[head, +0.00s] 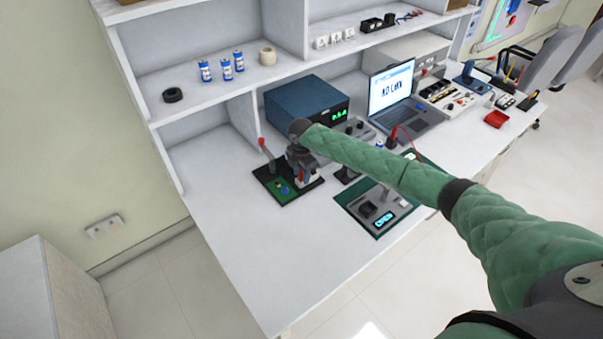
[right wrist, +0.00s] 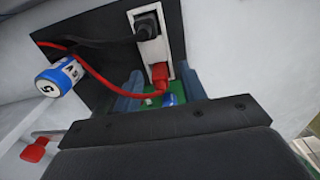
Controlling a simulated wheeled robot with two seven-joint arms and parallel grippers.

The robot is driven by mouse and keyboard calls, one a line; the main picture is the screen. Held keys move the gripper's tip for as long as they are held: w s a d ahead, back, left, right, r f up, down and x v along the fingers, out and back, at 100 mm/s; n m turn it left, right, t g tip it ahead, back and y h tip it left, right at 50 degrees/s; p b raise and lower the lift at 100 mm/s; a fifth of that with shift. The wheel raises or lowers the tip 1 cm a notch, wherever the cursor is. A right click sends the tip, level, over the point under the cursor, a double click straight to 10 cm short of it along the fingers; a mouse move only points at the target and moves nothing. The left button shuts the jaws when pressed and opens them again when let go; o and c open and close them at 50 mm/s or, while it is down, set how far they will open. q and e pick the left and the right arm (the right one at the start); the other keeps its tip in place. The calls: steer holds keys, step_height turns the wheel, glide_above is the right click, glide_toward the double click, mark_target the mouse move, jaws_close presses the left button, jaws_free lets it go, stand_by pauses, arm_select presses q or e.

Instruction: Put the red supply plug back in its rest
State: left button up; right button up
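The red supply plug (right wrist: 160,75) shows in the right wrist view against a pale upright strip (right wrist: 150,45), with a red cable running from it to the left. I cannot tell whether it is seated there. My right gripper (head: 302,172) is low over the dark rig board (head: 268,178) in the head view. In the wrist view its blue-grey fingers (right wrist: 158,92) are apart, one on each side of the plug, with gaps between. A green patch and a blue knob lie behind. My left gripper is not in view.
A red-knobbed lever (head: 262,143) stands at the board's left. A blue power unit (head: 300,103) is behind, and a grey device (head: 380,210) on a green mat is to the right. A blue-and-white cylinder (right wrist: 58,77) is near the cable. The table's front left is clear.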

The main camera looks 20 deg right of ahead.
mark_target(301, 173)
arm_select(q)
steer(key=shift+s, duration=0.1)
arm_select(e)
steer(key=shift+r, duration=0.3)
step_height(301, 173, up, 6)
steer(key=b, duration=0.2)
steer(key=shift+f+b, duration=0.15)
steer(key=shift+b, duration=0.25)
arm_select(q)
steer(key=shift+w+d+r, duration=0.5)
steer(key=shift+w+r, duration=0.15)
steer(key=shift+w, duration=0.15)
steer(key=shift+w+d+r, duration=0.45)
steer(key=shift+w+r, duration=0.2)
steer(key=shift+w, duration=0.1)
arm_select(e)
steer(key=shift+r, duration=0.75)
